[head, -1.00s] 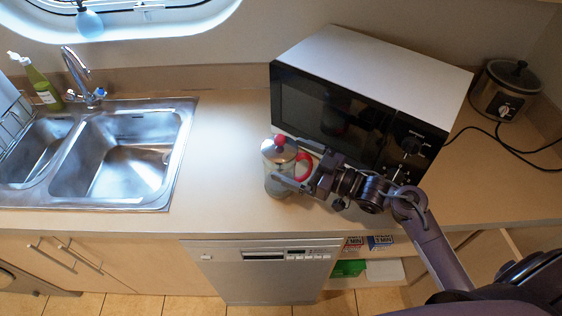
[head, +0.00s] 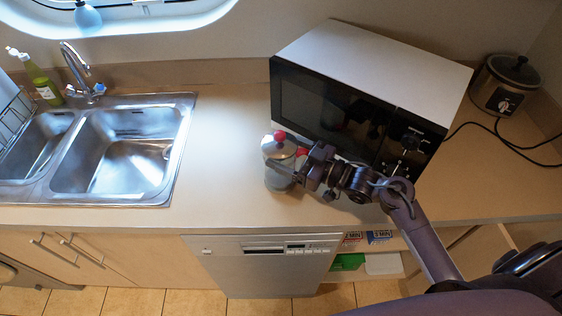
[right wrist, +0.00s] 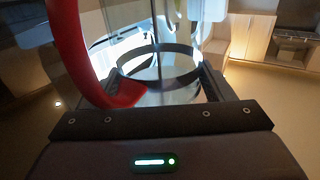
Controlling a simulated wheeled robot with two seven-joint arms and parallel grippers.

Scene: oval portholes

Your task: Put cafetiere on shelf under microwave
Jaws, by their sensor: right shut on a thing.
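The cafetiere (head: 279,150), a glass jug with a metal lid, red knob and red handle, is upright at the counter in front of the microwave's left end. My right gripper (head: 284,174) is shut on its body from the right. I cannot tell whether its base touches the counter. In the right wrist view the glass cafetiere (right wrist: 160,75) fills the space between the fingers, with its red handle at the left. The microwave (head: 340,110) stands on the counter. Below the counter, right of the dishwasher, is an open shelf (head: 376,277), partly visible. My left gripper is out of view.
A sink (head: 120,150) with a tap is at the left. A slow cooker (head: 505,85) and its black cable are at the right. The shelf space holds small boxes (head: 378,237), a green item (head: 347,262) and a white item (head: 384,264). Counter between sink and cafetiere is clear.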

